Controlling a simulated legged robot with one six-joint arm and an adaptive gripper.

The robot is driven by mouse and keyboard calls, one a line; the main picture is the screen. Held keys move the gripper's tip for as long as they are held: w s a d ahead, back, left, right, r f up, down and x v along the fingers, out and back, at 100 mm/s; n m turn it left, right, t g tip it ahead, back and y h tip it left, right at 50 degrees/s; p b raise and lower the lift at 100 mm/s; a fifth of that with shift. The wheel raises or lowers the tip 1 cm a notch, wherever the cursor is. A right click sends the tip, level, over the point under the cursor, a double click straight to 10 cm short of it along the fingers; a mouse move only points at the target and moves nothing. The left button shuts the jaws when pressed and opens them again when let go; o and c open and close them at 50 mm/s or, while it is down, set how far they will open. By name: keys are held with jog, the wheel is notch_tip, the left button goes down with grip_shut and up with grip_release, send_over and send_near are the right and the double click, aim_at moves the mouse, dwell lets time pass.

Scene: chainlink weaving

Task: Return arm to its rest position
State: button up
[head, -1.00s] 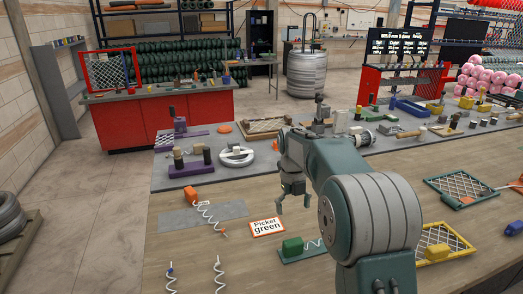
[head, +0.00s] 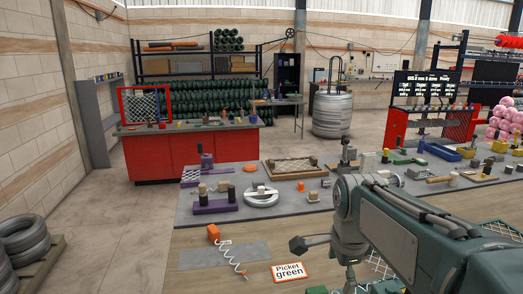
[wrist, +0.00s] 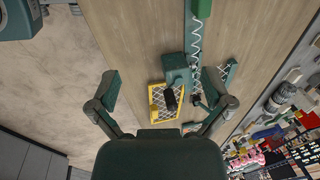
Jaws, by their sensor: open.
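My gripper (wrist: 162,82) is open and empty in the wrist view, its two fingers spread wide on either side. Past the fingers lie a yellow-framed mesh panel (wrist: 157,106) and a green tool block (wrist: 176,68) with a dark handle on the wooden bench. In the head view my arm reaches in from the right above the bench (head: 220,245), folded so that its wrist end is near the picture's middle. The gripper is only partly seen there, low in the picture, and its contact with anything cannot be told.
Behind are a white ring fixture (head: 261,198) and purple tool (head: 213,203). A red cabinet (head: 190,152) stands behind.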

jog(key=s+f+n+t, duration=0.2)
jog(key=s+n+t, duration=0.1)
jog(key=s+n, duration=1.2)
jog(key=shift+s+f+n+t, duration=0.2)
jog(key=shift+f+n+t, duration=0.1)
jog(key=shift+n, duration=0.5)
